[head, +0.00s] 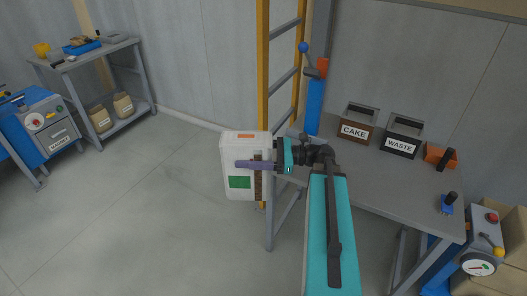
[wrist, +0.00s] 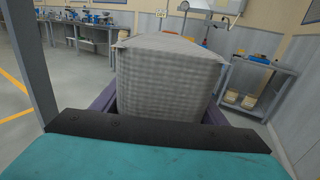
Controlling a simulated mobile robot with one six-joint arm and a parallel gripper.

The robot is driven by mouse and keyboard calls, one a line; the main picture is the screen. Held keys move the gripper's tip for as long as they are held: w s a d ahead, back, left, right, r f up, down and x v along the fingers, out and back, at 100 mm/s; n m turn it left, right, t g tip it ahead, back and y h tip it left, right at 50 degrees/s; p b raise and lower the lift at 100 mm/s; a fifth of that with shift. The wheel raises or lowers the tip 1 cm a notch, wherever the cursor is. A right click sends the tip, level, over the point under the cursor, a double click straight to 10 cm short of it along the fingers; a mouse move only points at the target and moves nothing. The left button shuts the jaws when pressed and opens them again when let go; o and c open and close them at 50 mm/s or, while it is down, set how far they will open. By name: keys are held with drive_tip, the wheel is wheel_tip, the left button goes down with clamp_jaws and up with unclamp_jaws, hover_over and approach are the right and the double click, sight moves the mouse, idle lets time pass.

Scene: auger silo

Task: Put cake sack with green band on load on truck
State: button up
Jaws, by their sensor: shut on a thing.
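My gripper (head: 258,165) is shut on a pale sack (head: 234,153) and holds it upright in the air, left of the grey bench. The sack has a green patch low on its face, a small orange mark at the top and a brown strip beside the finger. In the wrist view the same sack (wrist: 165,80), of whitish woven cloth, fills the space between my purple fingers and hides what lies behind it. I cannot make out a truck in either view.
A bench (head: 395,180) at right carries bins marked CAKE (head: 354,131) and WASTE (head: 400,143). A yellow ladder (head: 263,60) stands behind the sack. A shelf table (head: 90,55) with two tan sacks below stands far left, beside a blue machine (head: 45,125). The middle floor is clear.

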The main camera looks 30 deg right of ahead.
drive_tip(key=w+a+f, duration=0.2)
drive_tip(key=w+a, duration=0.2)
drive_tip(key=a, duration=0.3)
drive_tip(key=w+a+f+t, duration=0.1)
drive_tip(key=w+a, duration=0.2)
drive_tip(key=a, duration=0.3)
drive_tip(key=shift+w+a+f+m+h, duration=0.3)
drive_tip(key=shift+w+a+f+m, duration=0.05)
drive_tip(key=shift+w+f+m, duration=0.05)
drive_tip(key=shift+s, duration=0.15)
